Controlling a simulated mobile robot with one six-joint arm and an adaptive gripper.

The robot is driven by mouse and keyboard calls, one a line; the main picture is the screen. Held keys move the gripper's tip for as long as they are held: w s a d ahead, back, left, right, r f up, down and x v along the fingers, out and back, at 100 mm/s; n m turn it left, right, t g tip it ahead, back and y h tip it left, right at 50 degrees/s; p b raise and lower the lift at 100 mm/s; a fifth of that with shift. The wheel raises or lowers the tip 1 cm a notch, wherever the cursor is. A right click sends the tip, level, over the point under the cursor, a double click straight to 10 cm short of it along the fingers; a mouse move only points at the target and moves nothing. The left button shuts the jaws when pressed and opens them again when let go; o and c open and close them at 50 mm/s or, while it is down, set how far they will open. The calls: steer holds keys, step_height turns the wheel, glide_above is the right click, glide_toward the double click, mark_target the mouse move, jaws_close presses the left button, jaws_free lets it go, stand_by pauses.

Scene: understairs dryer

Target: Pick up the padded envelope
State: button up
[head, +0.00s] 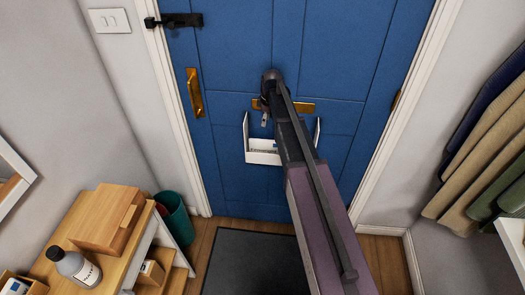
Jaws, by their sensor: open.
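My arm reaches out to the blue door, and my gripper (265,121) hangs at its far end, small and partly hidden by the arm. It is open, just above a white letter basket (262,157) fixed to the door. Pale flat items with a small blue patch show inside the basket, partly covered by the arm. I cannot tell whether one of them is the padded envelope. No padded envelope can be made out clearly elsewhere.
A brass letter plate (298,107) is behind the arm on the blue door (235,60). A wooden bench (88,265) with a wooden box (108,218) and bottle (74,268) stands at left, beside a green bin (176,217). Coats (485,150) hang at right. A dark mat (250,265) lies clear.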

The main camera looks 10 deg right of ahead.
mark_target(264, 140)
steer(key=shift+w+a+f+b, duration=0.1)
steer(key=shift+a+f+b, duration=0.1)
steer(key=shift+f+b, duration=1.6)
steer(key=shift+w+a+f+b, duration=0.1)
steer(key=shift+a+f+b, duration=0.05)
steer(key=shift+f+b, duration=1.6)
steer(key=shift+f, duration=0.1)
steer(key=shift+f, duration=0.1)
step_height(264, 140, down, 3)
steer(key=b, duration=0.3)
steer(key=shift+d+f, duration=0.15)
steer(key=shift+f, duration=0.05)
steer(key=shift+w+f+b, duration=0.1)
steer(key=shift+f+b, duration=0.75)
steer(key=shift+b, duration=0.1)
jaws_close()
